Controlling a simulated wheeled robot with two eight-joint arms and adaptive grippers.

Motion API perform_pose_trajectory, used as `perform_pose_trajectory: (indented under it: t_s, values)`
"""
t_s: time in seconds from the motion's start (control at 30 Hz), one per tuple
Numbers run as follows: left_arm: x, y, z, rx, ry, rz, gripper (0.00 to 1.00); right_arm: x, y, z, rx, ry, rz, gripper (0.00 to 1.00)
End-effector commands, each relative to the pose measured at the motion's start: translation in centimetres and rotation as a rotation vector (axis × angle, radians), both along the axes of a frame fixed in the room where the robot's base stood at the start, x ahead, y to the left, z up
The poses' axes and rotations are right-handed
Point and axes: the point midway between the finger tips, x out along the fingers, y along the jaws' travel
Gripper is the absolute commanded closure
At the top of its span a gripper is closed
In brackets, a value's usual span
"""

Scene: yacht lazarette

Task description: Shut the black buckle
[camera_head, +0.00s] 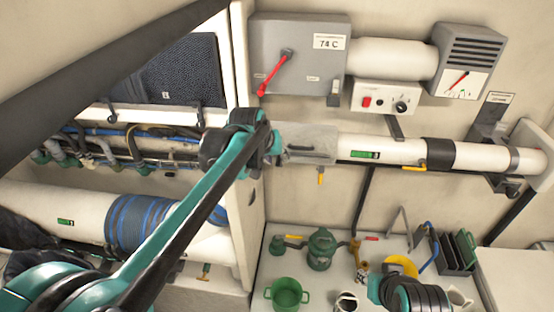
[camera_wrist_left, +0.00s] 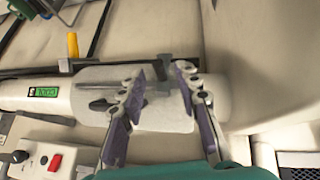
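In the left wrist view a pale grey sleeve (camera_wrist_left: 152,112) wraps the white pipe (camera_wrist_left: 60,97). A dark bar-like piece (camera_wrist_left: 163,88) sits on the sleeve between my left fingertips; it may be the black buckle, but I cannot tell whether it is shut. A dark slotted part (camera_wrist_left: 98,104) shows left of the fingers. My left gripper (camera_wrist_left: 160,76) is open, its fingers apart over the sleeve, with no clear contact. In the head view the sleeve (camera_head: 310,142) is just right of my left wrist, which hides the fingers. My right wrist (camera_head: 405,291) is at the bottom; its fingers cannot be made out.
Above the pipe are a grey box with a red lever (camera_head: 277,73) and a switch panel (camera_head: 385,98). A yellow-handled valve (camera_head: 321,176) hangs below the sleeve. The lower bench holds a green can (camera_head: 321,248), a green pot (camera_head: 287,294) and loose tools. A white partition (camera_head: 243,70) stands left.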

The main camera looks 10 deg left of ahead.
Motion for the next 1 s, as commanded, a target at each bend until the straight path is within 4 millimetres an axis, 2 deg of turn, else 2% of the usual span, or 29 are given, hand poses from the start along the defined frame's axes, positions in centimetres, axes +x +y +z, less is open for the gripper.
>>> perform_pose_trajectory:
  t_s: [0.3,0.5,0.9,1.0]
  values:
    - [-3.9,1.2,5.6,0.000,0.000,0.001,0.67,0.0,0.0,0.0,0.000,0.000,0.000,0.69]
    - [-5.2,1.6,7.8,-0.001,0.000,0.001,0.67,0.0,0.0,0.0,0.000,0.000,0.000,0.69]
    - [-5.6,1.7,8.2,-0.001,0.000,0.001,0.67,0.0,0.0,0.0,0.000,0.000,0.000,0.69]
    - [-6.1,1.8,7.2,0.003,-0.001,0.001,0.67,0.0,0.0,-0.9,0.000,0.000,0.000,0.69]
